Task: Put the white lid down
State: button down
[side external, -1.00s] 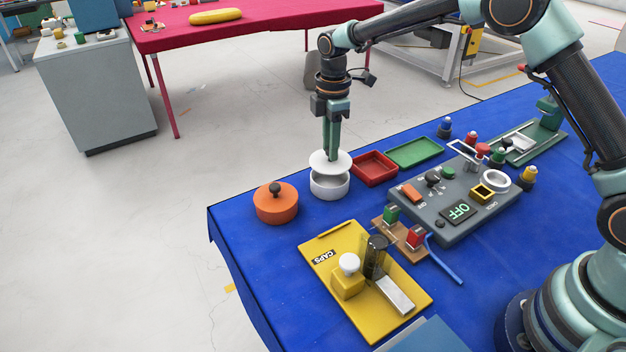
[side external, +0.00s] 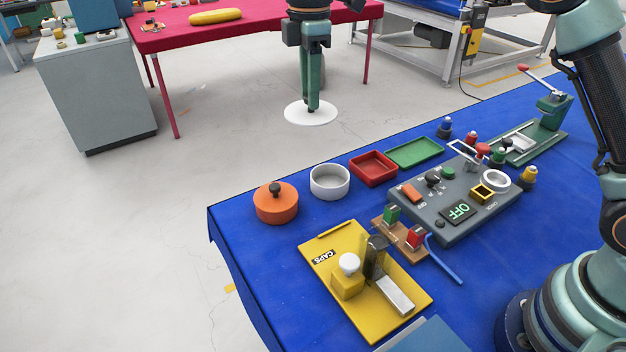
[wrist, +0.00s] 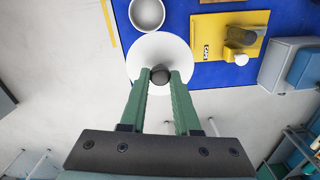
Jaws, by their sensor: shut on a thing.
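The white lid (side external: 311,115) is a flat round disc with a dark knob, which shows in the wrist view between my fingertips (wrist: 160,76). My gripper (side external: 313,108) is shut on the knob and holds the lid in the air, well above table height. In the side view the lid appears beyond the far edge of the blue table. The white round pot (side external: 330,183) stands open on the blue table (side external: 262,290). In the wrist view the pot (wrist: 147,14) lies at the top, partly cut off, just beyond the lid.
An orange lidded pot (side external: 276,205) stands left of the white pot. A red tray (side external: 373,170) and a green tray (side external: 414,153) lie to its right. A grey control panel (side external: 450,235) and a yellow CAPS board (side external: 330,258) are nearer. Bare blue cloth lies in front of the pots.

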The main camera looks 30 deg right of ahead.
jog(key=s+a+f, duration=0.2)
jog(key=s+a, duration=0.9)
jog(key=a, duration=0.3)
jog(key=f, duration=2)
jog(key=shift+s+a+f, duration=0.2)
jog(key=shift+f, duration=0.05)
jog(key=shift+f, duration=0.1)
jog(key=c, duration=0.6)
grip_release()
jog(key=shift+c, duration=0.2)
